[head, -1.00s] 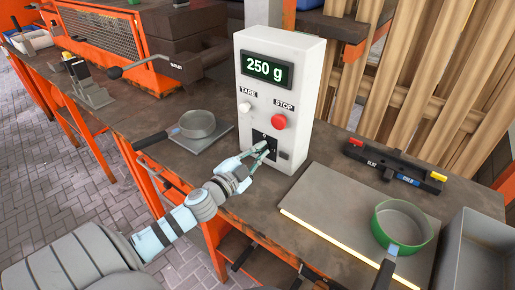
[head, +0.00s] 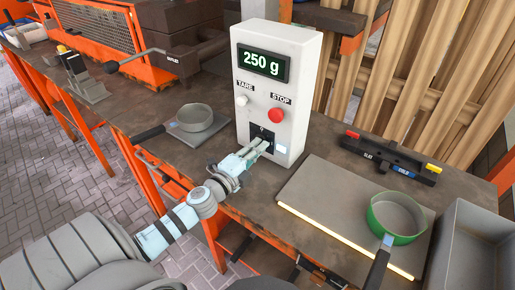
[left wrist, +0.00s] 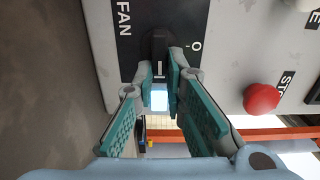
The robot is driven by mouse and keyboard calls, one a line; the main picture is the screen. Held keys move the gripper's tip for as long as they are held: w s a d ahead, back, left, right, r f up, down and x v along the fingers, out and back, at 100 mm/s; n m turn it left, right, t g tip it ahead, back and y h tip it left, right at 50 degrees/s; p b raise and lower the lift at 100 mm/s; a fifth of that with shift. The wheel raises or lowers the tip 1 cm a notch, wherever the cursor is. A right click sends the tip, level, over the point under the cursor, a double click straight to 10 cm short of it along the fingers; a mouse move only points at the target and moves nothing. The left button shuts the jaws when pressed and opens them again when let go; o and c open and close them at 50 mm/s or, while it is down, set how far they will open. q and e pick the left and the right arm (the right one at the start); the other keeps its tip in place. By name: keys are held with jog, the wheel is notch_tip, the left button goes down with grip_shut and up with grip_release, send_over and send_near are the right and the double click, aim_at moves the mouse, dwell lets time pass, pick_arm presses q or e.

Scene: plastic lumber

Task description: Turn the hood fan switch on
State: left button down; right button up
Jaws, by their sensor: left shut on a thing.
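The fan switch is a black knob (left wrist: 158,48) on a black plate (left wrist: 128,30) marked FAN. It sits low on the front of a white control box (head: 270,95). In the left wrist view a white line shows on the knob and an O mark is to its right. My left gripper (head: 262,148) is shut on the knob, one teal finger on each side (left wrist: 160,75). A small square lamp (head: 281,149) beside the plate glows pale blue-white; it also shows between the fingers in the left wrist view (left wrist: 158,97). My right gripper is not in view.
The box has a red STOP button (head: 276,115), a white TARE button (head: 241,100) and a 250 g display. A grey pan (head: 194,117) stands left, a green pan (head: 397,217) on a plate right. A grey bin (head: 474,250) is at far right.

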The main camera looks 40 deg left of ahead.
pick_arm(q)
jog(key=shift+f, duration=0.1)
dwell(0.3)
jog(key=c, duration=1.6)
grip_release()
jog(key=shift+c, duration=0.2)
jog(key=shift+s, duration=0.1)
jog(key=s, duration=1.2)
jog(key=shift+d, duration=0.2)
